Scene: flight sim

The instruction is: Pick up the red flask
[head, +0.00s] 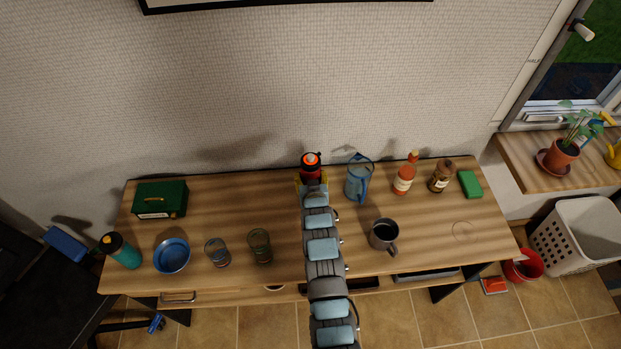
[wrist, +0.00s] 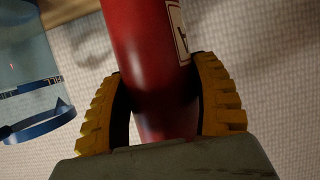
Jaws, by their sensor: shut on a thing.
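The red flask (head: 311,172) is at the back middle of the wooden table in the head view, with a dark cap that has an orange-red top. In the wrist view the red flask (wrist: 150,60) stands between the two yellow ribbed fingers of my gripper (wrist: 160,105), with part of a pale label showing at its right side. My gripper (head: 312,185) is shut on the flask's body. My arm hides the flask's lower part in the head view, so I cannot tell whether its base touches the table (head: 270,195).
A blue-trimmed clear pitcher (head: 358,178) stands close to the right of the flask. Farther right are an orange-capped bottle (head: 403,180) and a brown jar (head: 440,177). A grey mug (head: 384,236) and two glasses (head: 259,246) stand nearer the front.

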